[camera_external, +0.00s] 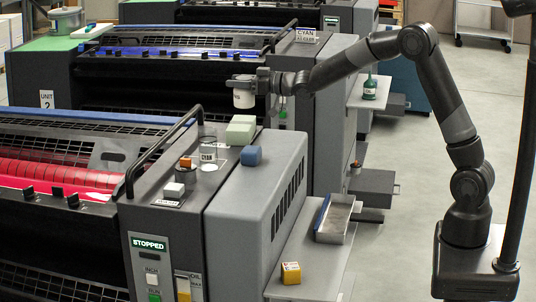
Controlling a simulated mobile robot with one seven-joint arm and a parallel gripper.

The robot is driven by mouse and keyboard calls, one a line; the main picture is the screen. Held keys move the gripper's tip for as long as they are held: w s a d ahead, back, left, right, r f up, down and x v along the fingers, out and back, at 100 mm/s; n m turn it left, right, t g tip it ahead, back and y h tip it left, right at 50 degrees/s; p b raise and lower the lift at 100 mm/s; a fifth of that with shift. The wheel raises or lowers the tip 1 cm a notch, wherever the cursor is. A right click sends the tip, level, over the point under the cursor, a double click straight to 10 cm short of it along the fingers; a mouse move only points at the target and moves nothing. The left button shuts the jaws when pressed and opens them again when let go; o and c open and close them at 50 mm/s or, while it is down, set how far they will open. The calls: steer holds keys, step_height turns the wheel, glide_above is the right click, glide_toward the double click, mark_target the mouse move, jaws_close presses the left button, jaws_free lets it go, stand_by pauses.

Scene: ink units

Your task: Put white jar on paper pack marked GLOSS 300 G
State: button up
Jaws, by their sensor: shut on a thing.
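My gripper (246,82) is shut on a white jar (243,99) with a dark band at its top. It holds the jar upright, seemingly above the press area behind the pale green block. The jar's exact height is hard to tell. No marking GLOSS 300 G is readable in this view. White packs or boxes (12,30) stand at the far left edge, their labels too small to read, so I cannot tell whether the paper pack is among them.
A green bottle (370,88) stands on a side shelf. A metal tray (335,219) and yellow box (291,273) lie at the lower right.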

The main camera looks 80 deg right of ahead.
mark_target(235, 97)
steer(key=shift+w+a+f, duration=0.4)
steer(key=shift+a, duration=0.05)
steer(key=shift+f, duration=1.95)
steer(key=shift+f, duration=0.15)
steer(key=o, duration=1.1)
steer(key=shift+o, duration=0.2)
